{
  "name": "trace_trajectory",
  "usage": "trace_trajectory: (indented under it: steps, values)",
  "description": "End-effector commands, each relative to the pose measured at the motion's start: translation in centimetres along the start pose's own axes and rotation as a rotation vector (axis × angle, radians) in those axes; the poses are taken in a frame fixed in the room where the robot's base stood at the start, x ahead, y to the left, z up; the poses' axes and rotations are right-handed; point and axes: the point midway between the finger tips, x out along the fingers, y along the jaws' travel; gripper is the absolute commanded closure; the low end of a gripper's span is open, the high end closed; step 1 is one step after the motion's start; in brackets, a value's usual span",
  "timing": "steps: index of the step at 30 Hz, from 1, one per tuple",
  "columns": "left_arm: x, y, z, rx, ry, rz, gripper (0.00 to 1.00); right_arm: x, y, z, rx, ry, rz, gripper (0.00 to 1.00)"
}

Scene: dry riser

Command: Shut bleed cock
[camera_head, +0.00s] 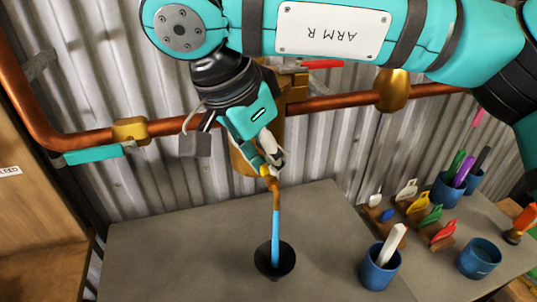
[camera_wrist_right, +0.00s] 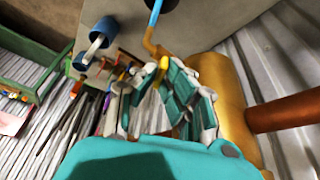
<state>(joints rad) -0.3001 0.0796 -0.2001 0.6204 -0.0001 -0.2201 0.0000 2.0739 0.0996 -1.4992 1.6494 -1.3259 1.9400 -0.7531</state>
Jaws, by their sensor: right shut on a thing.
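The bleed cock shows as a bent copper-coloured spout (camera_head: 272,184) below the brass body (camera_head: 243,160) on the pipe. A straight blue stream (camera_head: 276,232) runs from the spout down into a black funnel (camera_head: 274,268) on the grey bench. My right gripper (camera_head: 268,163) is at the cock, just above the spout, and hides much of it. In the right wrist view, its fingers (camera_wrist_right: 150,88) are shut on a small yellow lever (camera_wrist_right: 162,67) beside the spout (camera_wrist_right: 150,42). The blue stream (camera_wrist_right: 155,14) shows there too. My left gripper is not in view.
A copper pipe (camera_head: 330,103) crosses the corrugated wall, with a teal lever (camera_head: 93,155) at left and a red lever (camera_head: 322,64) above. Blue cups (camera_head: 380,269), coloured tags (camera_head: 430,216) and a wooden rack stand at right. The bench's left part is clear.

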Motion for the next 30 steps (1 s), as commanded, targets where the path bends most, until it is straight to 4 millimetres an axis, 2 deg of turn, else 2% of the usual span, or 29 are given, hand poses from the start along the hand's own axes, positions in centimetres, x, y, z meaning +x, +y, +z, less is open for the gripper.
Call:
trace_trajectory:
  steps: [9, 26, 27, 30]
  values:
    - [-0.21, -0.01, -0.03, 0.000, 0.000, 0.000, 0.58, -0.12, -0.17, -0.12, 0.117, 0.001, 0.044, 1.00]
    - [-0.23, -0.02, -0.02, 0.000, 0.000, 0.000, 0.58, -0.14, -0.17, -0.15, 0.140, 0.001, 0.053, 1.00]
    - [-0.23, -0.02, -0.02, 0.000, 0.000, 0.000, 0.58, -0.13, -0.17, -0.15, 0.139, 0.001, 0.053, 0.86]
    - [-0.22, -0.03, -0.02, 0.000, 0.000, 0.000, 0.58, -0.11, -0.16, -0.13, 0.139, 0.001, 0.053, 0.73]
